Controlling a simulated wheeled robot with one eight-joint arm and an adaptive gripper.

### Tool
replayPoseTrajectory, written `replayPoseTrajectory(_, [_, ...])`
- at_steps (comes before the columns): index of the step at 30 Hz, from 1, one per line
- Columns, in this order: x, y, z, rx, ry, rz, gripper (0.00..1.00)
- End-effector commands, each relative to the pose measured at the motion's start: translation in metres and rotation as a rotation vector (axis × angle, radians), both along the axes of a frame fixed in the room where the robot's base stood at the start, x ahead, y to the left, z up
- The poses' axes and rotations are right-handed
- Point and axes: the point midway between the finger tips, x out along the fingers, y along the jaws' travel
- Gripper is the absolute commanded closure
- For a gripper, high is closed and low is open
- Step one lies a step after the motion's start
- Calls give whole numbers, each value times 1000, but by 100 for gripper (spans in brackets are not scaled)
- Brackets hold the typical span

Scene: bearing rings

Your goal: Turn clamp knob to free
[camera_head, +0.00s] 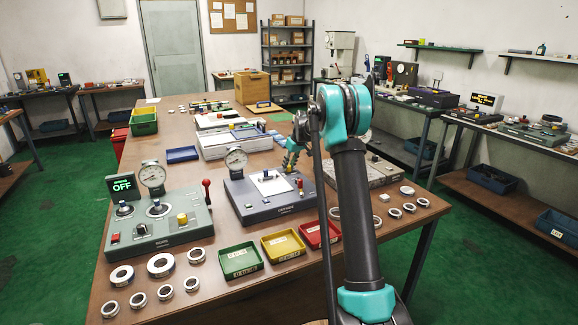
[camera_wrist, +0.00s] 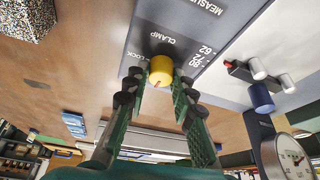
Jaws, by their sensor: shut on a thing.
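The yellow clamp knob (camera_wrist: 161,67) stands on the dark grey gauge unit (camera_wrist: 180,22), beside the printed words CLAMP and LOCK. A small dark mark shows on the knob's lower side in the wrist view. My gripper (camera_wrist: 159,82) has its two green-padded fingers on either side of the knob and is shut on it. In the head view my gripper (camera_head: 290,160) reaches down at the back right of the same unit (camera_head: 250,207); the fingers mostly hide the knob there.
A red-topped part (camera_head: 300,184) is at the unit's right. Green (camera_head: 240,275), yellow (camera_head: 283,257) and red (camera_head: 318,246) trays lie in front.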

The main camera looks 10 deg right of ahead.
Motion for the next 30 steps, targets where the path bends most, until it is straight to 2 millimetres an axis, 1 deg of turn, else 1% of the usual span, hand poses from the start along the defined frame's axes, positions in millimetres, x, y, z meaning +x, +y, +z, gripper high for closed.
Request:
replayPoseTrajectory(16, [0,0,0,0,1,23,100])
replayPoseTrajectory(17, [0,0,0,0,1,23,72])
replayPoseTrajectory(21, [0,0,0,-1,1,22,54])
replayPoseTrajectory(30, [0,0,1,0,0,22,54])
